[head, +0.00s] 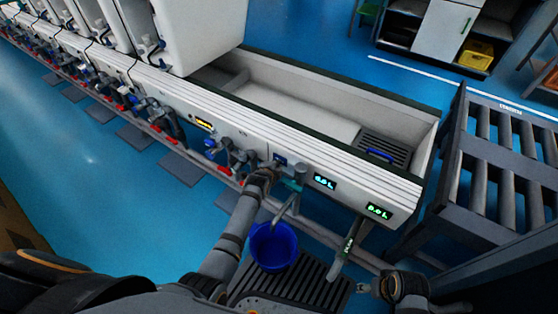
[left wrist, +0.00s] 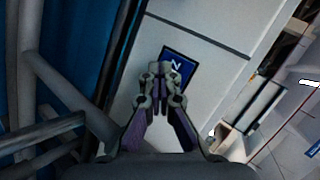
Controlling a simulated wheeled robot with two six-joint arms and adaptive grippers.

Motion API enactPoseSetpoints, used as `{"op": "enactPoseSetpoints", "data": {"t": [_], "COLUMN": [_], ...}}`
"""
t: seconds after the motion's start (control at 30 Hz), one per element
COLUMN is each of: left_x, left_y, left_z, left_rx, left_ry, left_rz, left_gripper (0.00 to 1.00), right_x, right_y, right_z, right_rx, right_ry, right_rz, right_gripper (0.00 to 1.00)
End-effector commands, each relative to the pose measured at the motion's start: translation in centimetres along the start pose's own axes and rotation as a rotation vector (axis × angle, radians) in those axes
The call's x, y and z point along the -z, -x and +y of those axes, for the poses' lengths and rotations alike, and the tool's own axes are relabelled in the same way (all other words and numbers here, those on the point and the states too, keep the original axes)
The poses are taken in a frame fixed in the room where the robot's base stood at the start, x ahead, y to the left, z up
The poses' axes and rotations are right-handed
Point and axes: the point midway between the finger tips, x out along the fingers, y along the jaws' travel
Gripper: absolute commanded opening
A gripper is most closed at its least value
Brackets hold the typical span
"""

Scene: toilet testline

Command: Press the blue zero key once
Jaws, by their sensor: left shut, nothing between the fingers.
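The blue key (head: 281,160) is a small dark blue square on the white front panel of the test line. In the left wrist view the blue key (left wrist: 181,66) carries a white mark, but I cannot read it surely as a zero. My left gripper (head: 272,168) is shut and empty, right at the key in the head view. In the left wrist view the tips of my left gripper (left wrist: 161,69) overlap the key's lower left part; I cannot tell whether they touch it. My right gripper (head: 366,287) is low at the right, away from the panel, with its fingers too small to judge.
Two lit displays (head: 325,182) (head: 379,212) sit on the panel right of the key. Pipes and a hose (head: 340,258) hang there. A grey slatted rack (head: 490,215) stands at the right.

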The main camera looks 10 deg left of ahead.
Motion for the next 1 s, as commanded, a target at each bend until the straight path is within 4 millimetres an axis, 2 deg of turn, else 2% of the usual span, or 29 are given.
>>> {"op": "enactPoseSetpoints", "data": {"t": [0.23,0.53,0.87,1.0], "left_x": [0.0,-0.5,-0.7,-0.9], "left_y": [0.1,1.2,1.3,2.1], "left_z": [0.0,0.4,0.7,0.7], "left_rx": [0.001,-0.001,0.000,-0.001], "left_ry": [0.000,0.000,0.000,0.000], "left_rz": [0.000,0.000,0.000,0.000], "left_gripper": [0.00,0.00,0.00,0.00], "right_x": [0.2,0.5,0.5,0.6], "right_y": [-0.2,1.5,1.5,2.6], "right_z": [0.2,0.1,0.0,0.0], "right_rx": [-0.002,-0.001,0.000,0.000], "right_ry": [0.003,0.001,0.000,0.000], "right_rz": [-0.011,-0.009,-0.008,-0.008], "right_gripper": [0.66,0.66,0.66,0.66]}}
